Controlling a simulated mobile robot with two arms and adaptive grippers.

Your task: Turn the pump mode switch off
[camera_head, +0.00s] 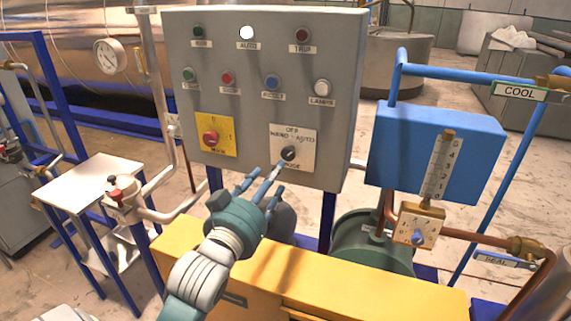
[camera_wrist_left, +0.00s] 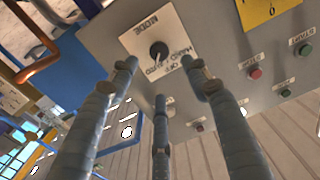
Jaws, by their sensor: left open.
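The pump mode switch is a black knob (camera_head: 289,153) on a white plate (camera_head: 303,138) lettered OFF, HAND, AUTO and MODE, low on the grey control panel. In the left wrist view the knob (camera_wrist_left: 158,50) appears upside down, with a pale pointer mark towards the lettering, seemingly the AUTO side. My left gripper (camera_head: 265,178) is just below and left of the knob, its three fingers spread and empty. In the left wrist view the fingertips (camera_wrist_left: 159,74) point at the plate, with the knob seen beyond them. Contact with the panel cannot be told. My right gripper is not in view.
The lamp above AUTO (camera_head: 247,33) glows white. A red knob on a yellow plate (camera_head: 215,135) lies left of the switch, with push buttons above. A yellow housing (camera_head: 330,285) lies below the panel. A blue box (camera_head: 438,150) and flow gauge (camera_head: 438,165) stand right.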

